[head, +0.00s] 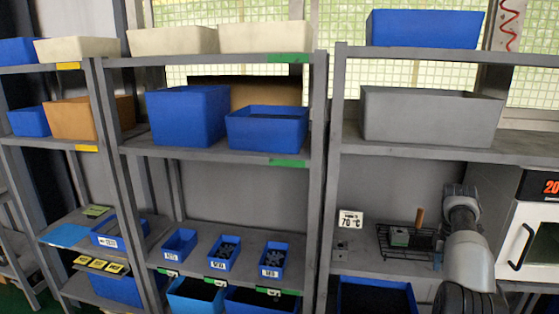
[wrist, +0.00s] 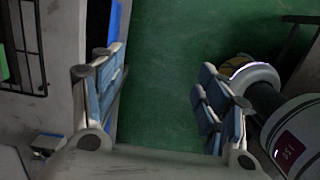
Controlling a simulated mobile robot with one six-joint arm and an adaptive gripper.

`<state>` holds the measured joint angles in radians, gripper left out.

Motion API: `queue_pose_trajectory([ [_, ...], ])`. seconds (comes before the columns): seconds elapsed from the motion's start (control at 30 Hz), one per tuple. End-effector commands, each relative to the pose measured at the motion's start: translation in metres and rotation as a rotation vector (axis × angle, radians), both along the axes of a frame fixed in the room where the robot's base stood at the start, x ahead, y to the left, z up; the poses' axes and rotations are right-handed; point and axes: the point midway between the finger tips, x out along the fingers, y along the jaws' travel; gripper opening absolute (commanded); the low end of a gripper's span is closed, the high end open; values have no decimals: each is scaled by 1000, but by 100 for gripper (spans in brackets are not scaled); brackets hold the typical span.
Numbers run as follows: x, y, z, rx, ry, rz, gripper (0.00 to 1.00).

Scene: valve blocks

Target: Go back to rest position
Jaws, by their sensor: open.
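My gripper (wrist: 162,64) shows in the wrist view with its two blue-grey padded fingers wide apart. Nothing is between them; green floor lies beyond. In the head view my arm (head: 466,255) rises at the lower right, in front of the right shelf. Part of a black wire frame also shows at the left edge of the wrist view (wrist: 35,45).
A white oven-like unit (head: 527,250) with a red display is right of my arm. Small blue bins (head: 272,262) sit on the middle shelf. Green floor (wrist: 165,100) is clear below the gripper.

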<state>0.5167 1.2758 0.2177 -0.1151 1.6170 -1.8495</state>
Motion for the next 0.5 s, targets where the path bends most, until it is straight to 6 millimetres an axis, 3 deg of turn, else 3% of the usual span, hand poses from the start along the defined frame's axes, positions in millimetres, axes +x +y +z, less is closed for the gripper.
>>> queue_pose_trajectory([
  [0.03,4,8,17,-5,-16,-14,68],
  [0.37,11,51,83,-12,-85,-155,68],
  [0.5,5,83,121,-9,-128,-242,68],
])
